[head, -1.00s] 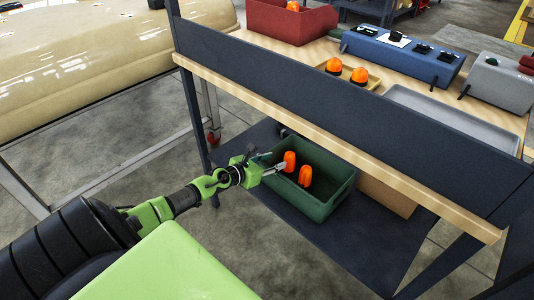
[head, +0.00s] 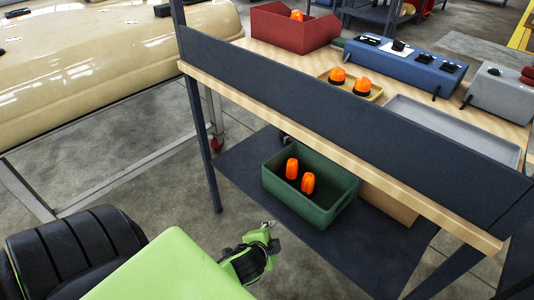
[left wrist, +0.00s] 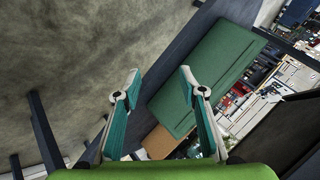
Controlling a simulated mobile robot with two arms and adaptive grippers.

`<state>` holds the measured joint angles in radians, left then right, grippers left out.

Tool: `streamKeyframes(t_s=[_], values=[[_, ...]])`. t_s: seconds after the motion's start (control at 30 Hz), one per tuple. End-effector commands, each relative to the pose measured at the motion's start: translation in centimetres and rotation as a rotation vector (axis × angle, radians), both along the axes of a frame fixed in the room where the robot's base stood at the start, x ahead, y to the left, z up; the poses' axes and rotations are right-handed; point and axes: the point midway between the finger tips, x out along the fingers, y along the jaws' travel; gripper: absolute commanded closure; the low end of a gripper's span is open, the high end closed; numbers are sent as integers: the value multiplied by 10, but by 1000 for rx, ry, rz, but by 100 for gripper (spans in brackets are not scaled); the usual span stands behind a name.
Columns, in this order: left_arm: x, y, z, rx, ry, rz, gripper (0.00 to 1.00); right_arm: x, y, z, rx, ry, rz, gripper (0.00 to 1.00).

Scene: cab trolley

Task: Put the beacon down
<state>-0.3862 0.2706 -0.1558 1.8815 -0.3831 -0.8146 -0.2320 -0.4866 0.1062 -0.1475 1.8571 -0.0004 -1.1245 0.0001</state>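Two orange beacons with dark bases stand in the green bin (head: 325,211) on the trolley's lower shelf. They are the left beacon (head: 292,168) and the right beacon (head: 308,183). My left gripper (head: 269,227) is in front of the shelf, apart from the bin and both beacons. In the left wrist view its fingers (left wrist: 160,75) are spread with nothing between them. The green bin's outside (left wrist: 208,78) shows there beyond the fingers, and the beacons are hidden. My right gripper is not in view.
The trolley's wooden top (head: 230,88) holds a red bin (head: 288,32), a small tray with two orange beacons (head: 362,86), a blue box (head: 400,62) and a grey tray (head: 455,128). A cardboard box (head: 388,203) stands beside the green bin. Bare shelf (head: 250,165) lies left of the bin.

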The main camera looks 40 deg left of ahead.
Motion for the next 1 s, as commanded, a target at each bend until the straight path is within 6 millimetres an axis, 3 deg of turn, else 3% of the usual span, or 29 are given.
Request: streamKeyframes(t_s=[0.03,0.1,0.2,0.3,0.43,1.0], values=[[-32,-19,-29,-134,92,99,62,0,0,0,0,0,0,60],[-72,-44,-58,-282,208,218,62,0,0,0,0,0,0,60],[-115,-76,-82,-430,338,341,62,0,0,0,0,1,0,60],[-141,-97,-92,-511,416,412,62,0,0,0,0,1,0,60],[-152,-106,-96,-546,452,441,62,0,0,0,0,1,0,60],[-152,-105,-97,-540,452,438,62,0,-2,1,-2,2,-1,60]])
